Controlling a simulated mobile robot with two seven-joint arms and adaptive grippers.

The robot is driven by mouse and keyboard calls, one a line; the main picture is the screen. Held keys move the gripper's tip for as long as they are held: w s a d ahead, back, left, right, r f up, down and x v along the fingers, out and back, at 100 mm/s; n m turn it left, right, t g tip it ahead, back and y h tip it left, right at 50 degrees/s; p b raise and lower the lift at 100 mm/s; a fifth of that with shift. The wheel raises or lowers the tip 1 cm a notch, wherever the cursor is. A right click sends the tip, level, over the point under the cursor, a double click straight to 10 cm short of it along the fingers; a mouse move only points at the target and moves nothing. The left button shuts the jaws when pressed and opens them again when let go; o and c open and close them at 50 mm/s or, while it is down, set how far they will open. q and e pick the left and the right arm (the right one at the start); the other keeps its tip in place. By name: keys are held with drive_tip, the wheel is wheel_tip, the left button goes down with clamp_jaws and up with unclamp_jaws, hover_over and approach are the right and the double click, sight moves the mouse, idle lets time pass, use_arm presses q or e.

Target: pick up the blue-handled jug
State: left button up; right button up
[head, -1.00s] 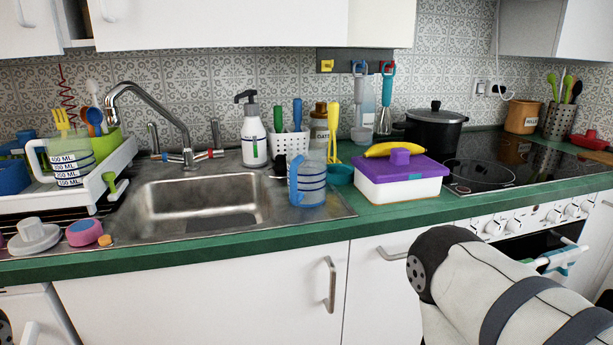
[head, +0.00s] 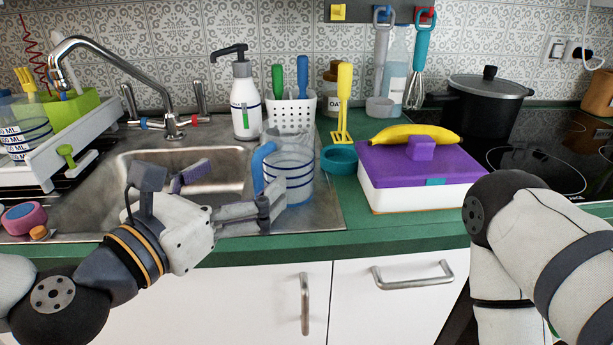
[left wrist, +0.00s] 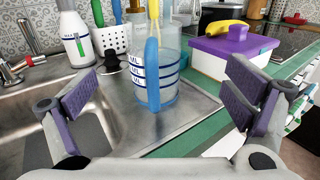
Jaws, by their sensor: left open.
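The blue-handled jug (head: 290,180) is clear with dark blue rings and stands upright on the steel draining area right of the sink. Its blue handle (head: 262,165) faces left in the head view. In the left wrist view the handle (left wrist: 152,75) faces the camera, in front of the jug body (left wrist: 170,62). My left gripper (head: 232,190) is open and empty, just in front of the jug. One finger overlaps the jug's lower part in the head view. In the wrist view the jug stands between and beyond the fingers, and I see no contact. My right gripper is out of view.
A purple-lidded box (head: 410,200) with a banana (head: 415,132) on top stands right of the jug. The sink (head: 135,165) is left.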

sight(260, 158)
use_arm(q)
drive_tip(key=w+b, duration=0.1)
drive_tip(key=b, duration=0.1)
drive_tip(key=w+f+b, duration=0.1)
drive_tip(key=b, duration=0.2)
drive_tip(key=shift+d+f+n, duration=0.1)
drive_tip(key=shift+d+n, duration=0.2)
drive_tip(key=w+d+r, duration=0.1)
drive_tip(key=w+d, duration=0.1)
drive_tip(key=shift+w+r, duration=0.3)
drive_tip(key=shift+r, duration=0.1)
drive_tip(key=x, duration=0.6)
drive_tip(key=shift+w+a+p, duration=0.15)
drive_tip(key=shift+w+p, duration=0.15)
drive_tip(key=shift+w, duration=0.1)
drive_tip(key=c, duration=1.8)
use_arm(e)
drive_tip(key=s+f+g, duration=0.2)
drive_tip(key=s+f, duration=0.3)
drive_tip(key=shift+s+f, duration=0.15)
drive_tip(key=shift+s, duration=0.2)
